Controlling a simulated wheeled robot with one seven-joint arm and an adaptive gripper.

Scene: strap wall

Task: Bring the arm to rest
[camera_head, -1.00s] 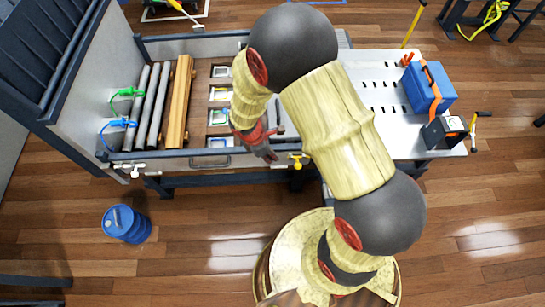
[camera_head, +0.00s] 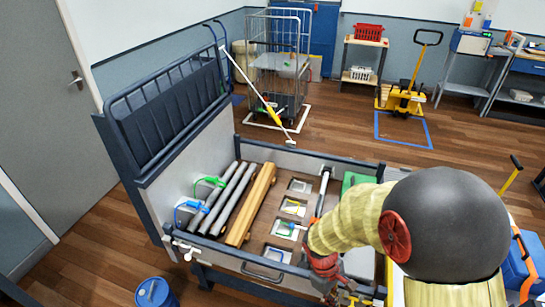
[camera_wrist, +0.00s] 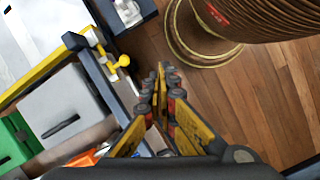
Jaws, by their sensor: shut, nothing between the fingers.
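My arm reaches in from the lower right of the head view, its dark round joint and pale yellow links covering the right part of the bench. My gripper (camera_head: 333,288) hangs at the bench's front edge, pointing down. In the wrist view my gripper (camera_wrist: 163,78) shows its yellow-and-black fingers close together with nothing held between them. Below the fingers, the wrist view shows the wooden floor and the bench edge at the left.
The bench tray's front rail (camera_head: 240,262) lies beside the gripper. Inside are grey rods (camera_head: 222,197), a wooden beam (camera_head: 250,205), a green clamp (camera_head: 211,182) and a blue clamp (camera_head: 190,207). A blue drum (camera_head: 155,292) stands on the floor; a yellow pallet jack (camera_head: 405,97) stands behind.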

